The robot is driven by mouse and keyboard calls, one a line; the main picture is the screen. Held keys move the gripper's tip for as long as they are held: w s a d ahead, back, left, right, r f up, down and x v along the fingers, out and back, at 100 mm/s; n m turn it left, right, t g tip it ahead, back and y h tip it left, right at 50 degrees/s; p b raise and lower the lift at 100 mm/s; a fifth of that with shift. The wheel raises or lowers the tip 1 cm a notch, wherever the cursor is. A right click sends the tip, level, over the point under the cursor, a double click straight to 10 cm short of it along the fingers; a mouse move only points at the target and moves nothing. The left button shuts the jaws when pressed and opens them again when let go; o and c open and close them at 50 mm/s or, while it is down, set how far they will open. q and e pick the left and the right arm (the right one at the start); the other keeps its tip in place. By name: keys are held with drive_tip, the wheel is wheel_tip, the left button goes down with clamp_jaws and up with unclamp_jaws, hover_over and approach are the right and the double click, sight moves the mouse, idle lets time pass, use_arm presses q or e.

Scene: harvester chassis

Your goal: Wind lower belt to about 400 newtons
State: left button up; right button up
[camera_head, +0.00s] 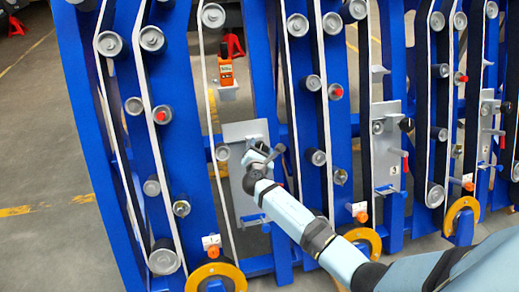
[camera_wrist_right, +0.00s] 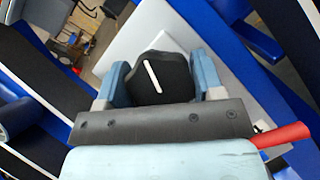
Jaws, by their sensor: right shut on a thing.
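My right gripper (camera_head: 260,156) reaches in from the lower right to a grey plate (camera_head: 243,131) on the blue frame. In the right wrist view its two blue fingers (camera_wrist_right: 160,86) stand on either side of a black knob (camera_wrist_right: 148,88) with a white line across its face, and are shut on it. In the head view the arm and gripper mostly hide the knob. Belts with pale edges (camera_head: 208,95) run over grey rollers beside the plate; I cannot tell which is the lower belt. An orange handheld device (camera_head: 226,72) sits on a small bracket above the plate.
Similar plates with red levers (camera_head: 385,150) stand farther right, one labelled 3. Yellow-rimmed wheels (camera_head: 235,276) and numbered tags (camera_head: 211,241) are along the bottom. A red lever (camera_wrist_right: 282,135) lies close by my right gripper. Open floor (camera_head: 40,150) is at the left.

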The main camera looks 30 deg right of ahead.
drive_tip(key=shift+m+g+h+p, duration=0.15)
drive_tip(key=shift+m+g+h, duration=0.3)
drive_tip(key=shift+m, duration=0.65)
drive_tip(key=shift+m+g+h+p, duration=0.15)
drive_tip(key=shift+m+g, duration=0.5)
drive_tip(key=shift+m, duration=0.45)
drive_tip(key=o, duration=0.9)
drive_tip(key=shift+s, duration=0.1)
